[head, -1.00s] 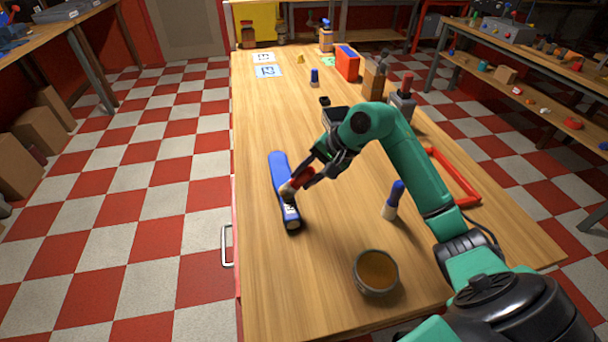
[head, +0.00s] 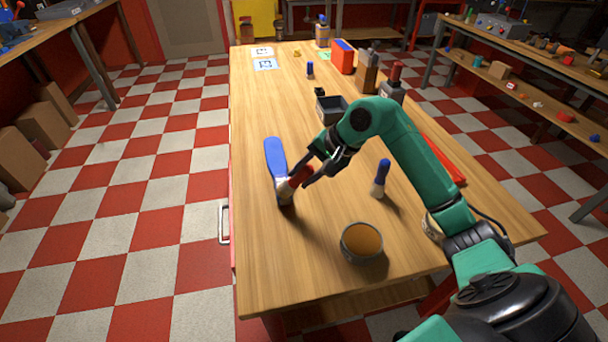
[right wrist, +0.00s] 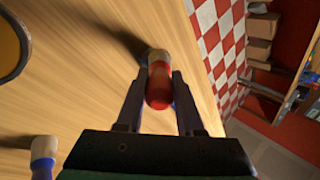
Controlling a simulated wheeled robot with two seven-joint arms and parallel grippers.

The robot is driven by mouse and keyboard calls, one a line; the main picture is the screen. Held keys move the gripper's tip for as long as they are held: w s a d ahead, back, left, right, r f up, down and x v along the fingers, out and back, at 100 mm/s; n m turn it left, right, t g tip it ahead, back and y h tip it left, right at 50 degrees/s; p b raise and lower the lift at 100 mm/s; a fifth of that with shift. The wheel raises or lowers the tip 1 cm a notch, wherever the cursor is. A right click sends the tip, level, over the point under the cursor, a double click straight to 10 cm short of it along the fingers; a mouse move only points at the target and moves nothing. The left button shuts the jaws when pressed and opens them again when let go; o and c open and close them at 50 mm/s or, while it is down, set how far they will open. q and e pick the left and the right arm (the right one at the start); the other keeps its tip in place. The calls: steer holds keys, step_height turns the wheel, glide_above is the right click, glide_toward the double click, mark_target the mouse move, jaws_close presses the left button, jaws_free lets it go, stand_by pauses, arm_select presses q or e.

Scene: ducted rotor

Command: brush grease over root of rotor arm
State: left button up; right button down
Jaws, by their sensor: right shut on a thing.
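A long blue rotor arm (head: 274,156) lies on the table, left of centre in the head view, with its dark end towards me. My right gripper (head: 315,177) is shut on a red-handled brush (head: 301,174). The brush's pale head is over the arm's near end; I cannot tell whether it touches. The wrist view shows the brush (right wrist: 159,88) between the two fingers (right wrist: 158,100). A round tin of amber grease (head: 361,241) stands nearer me, to the right. My left gripper is not in view.
A blue-handled brush (head: 380,178) stands upright right of the gripper. A dark open box (head: 332,108), bottles (head: 391,88) and a red box (head: 342,57) stand farther back. A red frame (head: 444,160) lies behind my arm. The table's left side is mostly clear.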

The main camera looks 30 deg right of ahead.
step_height(320, 180, up, 2)
steer(key=shift+s+r+p, duration=0.1)
steer(key=shift+s+p, duration=0.05)
steer(key=shift+p, duration=0.15)
steer(key=shift+w+r+p, duration=0.2)
steer(key=shift+r+p, duration=0.1)
steer(key=shift+r, duration=0.2)
steer(key=shift+w+r+p, duration=0.15)
steer(key=shift+r+p, duration=0.1)
steer(key=shift+r, duration=0.6)
steer(key=shift+s+r+p, duration=0.15)
steer(key=shift+r+p, duration=0.45)
steer(key=shift+r, duration=0.2)
steer(key=shift+r+p, duration=0.35)
steer(key=shift+r, duration=0.45)
